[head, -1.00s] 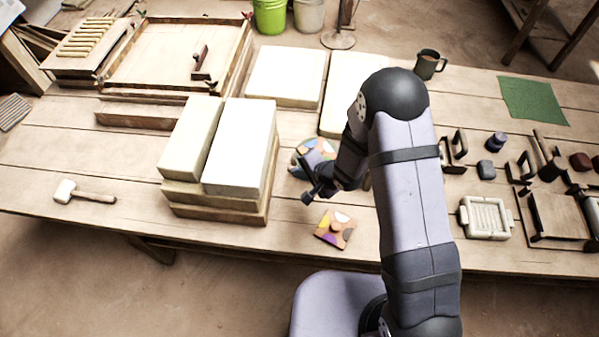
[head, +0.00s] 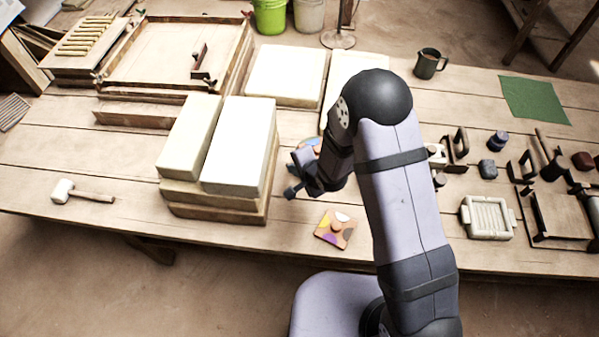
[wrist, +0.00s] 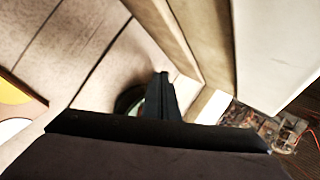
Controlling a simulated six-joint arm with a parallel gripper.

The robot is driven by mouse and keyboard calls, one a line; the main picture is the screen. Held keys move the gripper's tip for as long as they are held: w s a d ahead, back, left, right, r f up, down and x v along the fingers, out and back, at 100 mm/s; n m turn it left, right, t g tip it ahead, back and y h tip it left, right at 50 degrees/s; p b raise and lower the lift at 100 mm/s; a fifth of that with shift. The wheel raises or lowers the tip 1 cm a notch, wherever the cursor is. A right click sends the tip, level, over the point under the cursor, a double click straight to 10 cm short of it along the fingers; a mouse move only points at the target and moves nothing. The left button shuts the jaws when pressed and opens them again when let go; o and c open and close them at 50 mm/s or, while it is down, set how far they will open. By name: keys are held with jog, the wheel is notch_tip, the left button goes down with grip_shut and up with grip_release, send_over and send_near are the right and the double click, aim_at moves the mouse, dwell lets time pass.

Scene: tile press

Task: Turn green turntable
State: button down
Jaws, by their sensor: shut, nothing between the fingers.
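The turntable (head: 312,143) is mostly hidden behind my gripper in the head view. Only a sliver of its patterned top, with blue and orange patches, shows. A dark, greenish curved edge (wrist: 127,99) beside my fingers in the wrist view may be its rim. My gripper (head: 304,166) is low over the table at the turntable, just right of the stacked blocks. In the wrist view the fingers (wrist: 162,82) are together with nothing held. Whether they touch the turntable cannot be told.
Pale slabs on wooden boards (head: 240,145) stand close on the left of my gripper. A square patterned tile (head: 336,229) lies in front. A mallet (head: 80,192) lies far left. A white tray (head: 487,217) and several tools are on the right.

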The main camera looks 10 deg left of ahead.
jog(key=shift+w+a+m, duration=0.3)
jog(key=shift+a+m, duration=0.05)
jog(key=shift+m, duration=0.05)
jog(key=shift+w+a+b, duration=0.25)
jog(key=shift+w+a, duration=0.25)
jog(key=shift+w, duration=0.2)
jog(key=shift+w+a+b, duration=0.2)
jog(key=shift+w+a, duration=0.25)
jog(key=shift+w, duration=0.35)
jog(key=s, duration=0.2)
jog(key=s+r+p, duration=0.1)
jog(key=shift+s+d, duration=0.35)
jog(key=s+d+r+b, duration=0.1)
jog(key=s+r, duration=0.5)
jog(key=r, duration=0.1)
jog(key=shift+s+d+r, duration=0.15)
jog(key=shift+s+d, duration=0.1)
jog(key=shift+s, duration=0.05)
